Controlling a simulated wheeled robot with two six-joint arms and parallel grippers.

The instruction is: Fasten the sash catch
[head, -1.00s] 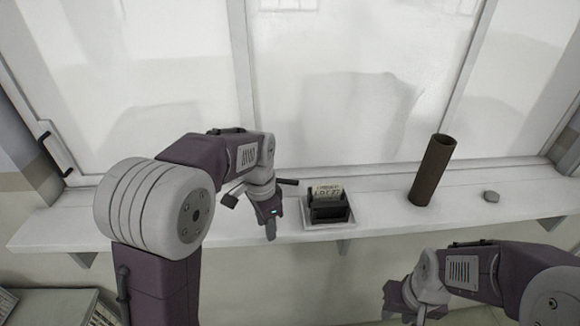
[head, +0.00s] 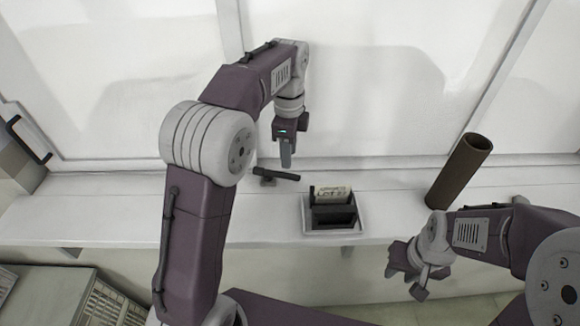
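A dark lever with a small block at its base (head: 277,174) lies at the back of the white sill, at the foot of the window; it looks like the sash catch. The lever points to the right, slightly tilted in the picture. My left gripper (head: 286,161) points down just above and behind the lever in the picture, with its fingers seen edge-on. Contact between them cannot be told. My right gripper (head: 418,282) is low at the right, in front of the sill and away from the catch; its finger gap is unclear.
A tray (head: 335,226) with a dark holder and a lettered card (head: 333,193) stands on the sill right of the lever. A brown tube (head: 458,172) stands further right. The left sill (head: 110,215) is clear.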

